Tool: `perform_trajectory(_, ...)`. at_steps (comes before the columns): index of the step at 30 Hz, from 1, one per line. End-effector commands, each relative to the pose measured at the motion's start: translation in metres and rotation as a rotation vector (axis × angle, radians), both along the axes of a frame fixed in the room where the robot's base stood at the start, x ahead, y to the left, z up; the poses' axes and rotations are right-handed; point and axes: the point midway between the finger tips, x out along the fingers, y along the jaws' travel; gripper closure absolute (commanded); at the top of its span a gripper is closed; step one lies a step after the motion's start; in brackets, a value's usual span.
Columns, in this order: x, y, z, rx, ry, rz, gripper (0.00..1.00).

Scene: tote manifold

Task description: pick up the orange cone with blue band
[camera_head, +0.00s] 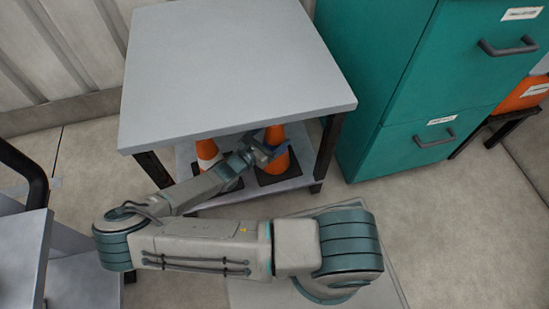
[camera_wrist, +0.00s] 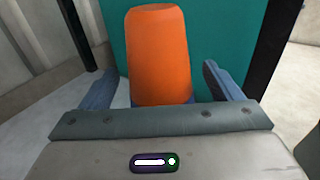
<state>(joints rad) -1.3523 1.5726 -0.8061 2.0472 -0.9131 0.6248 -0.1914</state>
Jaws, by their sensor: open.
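The orange cone with blue band (camera_head: 277,137) stands upright on the lower shelf of a grey table, right of a second cone. In the head view its middle is partly hidden behind my gripper (camera_head: 262,147). In the wrist view the orange cone (camera_wrist: 158,50) fills the middle, between the two open fingers of my gripper (camera_wrist: 163,92). A little blue shows low on the cone, above the palm. The fingers stand to its left and right, with a gap seen on each side. Its base is hidden in the wrist view.
A cone with a white band (camera_head: 207,153) stands left on the same lower shelf. The table's top (camera_head: 230,70) overhangs the shelf, with dark legs (camera_head: 327,148) at the corners. A teal drawer cabinet (camera_head: 400,110) stands right. Another grey shelf unit (camera_head: 22,250) is at the lower left.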

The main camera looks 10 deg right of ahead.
Motion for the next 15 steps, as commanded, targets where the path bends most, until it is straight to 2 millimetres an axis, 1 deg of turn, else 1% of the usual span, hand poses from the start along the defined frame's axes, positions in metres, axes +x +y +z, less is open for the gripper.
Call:
perform_trajectory(1, 0.0040, -0.0067, -0.0026, -0.002, -0.002, -0.003, 0.15)
perform_trajectory(3, 0.0074, -0.0114, -0.0018, 0.000, -0.002, -0.002, 0.15)
perform_trajectory(11, 0.0092, -0.0134, 0.0005, 0.001, -0.002, -0.001, 0.15)
perform_trajectory(12, 0.0091, -0.0133, 0.0005, 0.001, -0.002, -0.001, 0.20)
perform_trajectory(14, 0.0091, -0.0133, 0.0004, 0.001, -0.002, -0.001, 0.37)
perform_trajectory(15, 0.0091, -0.0132, 0.0004, 0.001, -0.002, -0.001, 0.48)
